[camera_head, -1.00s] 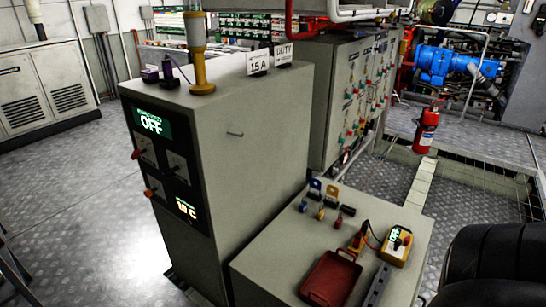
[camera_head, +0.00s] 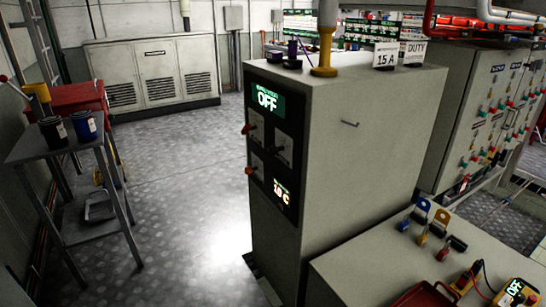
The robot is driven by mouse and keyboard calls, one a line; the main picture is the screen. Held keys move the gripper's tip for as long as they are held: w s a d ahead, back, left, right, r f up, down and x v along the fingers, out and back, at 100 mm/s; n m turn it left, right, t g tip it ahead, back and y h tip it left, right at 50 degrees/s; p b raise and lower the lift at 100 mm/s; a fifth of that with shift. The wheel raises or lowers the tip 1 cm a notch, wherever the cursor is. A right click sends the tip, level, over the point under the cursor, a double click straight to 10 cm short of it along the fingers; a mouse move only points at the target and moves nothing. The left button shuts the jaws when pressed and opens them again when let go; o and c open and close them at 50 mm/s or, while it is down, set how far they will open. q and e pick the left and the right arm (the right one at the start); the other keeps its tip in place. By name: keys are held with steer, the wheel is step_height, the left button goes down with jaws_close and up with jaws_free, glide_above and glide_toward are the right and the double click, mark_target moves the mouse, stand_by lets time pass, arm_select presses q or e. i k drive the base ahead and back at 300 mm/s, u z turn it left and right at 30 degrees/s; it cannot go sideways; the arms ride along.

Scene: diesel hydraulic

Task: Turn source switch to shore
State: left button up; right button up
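A grey cabinet (camera_head: 345,170) stands in the middle of the head view. Its left face carries a black control panel (camera_head: 273,207). A green display (camera_head: 267,99) at the top of the panel reads OFF, under a line of smaller text I cannot read. Below it are switches, one with a red handle (camera_head: 246,129) and one with an orange-red handle (camera_head: 250,171). A lower display (camera_head: 281,192) seems to read 18 C. I cannot tell which switch is the source switch or its position. Neither gripper shows.
A grey bench (camera_head: 375,265) with a red tray (camera_head: 425,295), padlocks and a yellow meter (camera_head: 516,293) adjoins the cabinet at right. A table (camera_head: 50,150) with two cups stands at left. Open floor (camera_head: 180,210) lies between. A low grey cabinet (camera_head: 150,75) stands behind.

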mark_target(247, 128)
steer(key=u, duration=1.25)
steer(key=i, duration=2)
steer(key=z, duration=2.6)
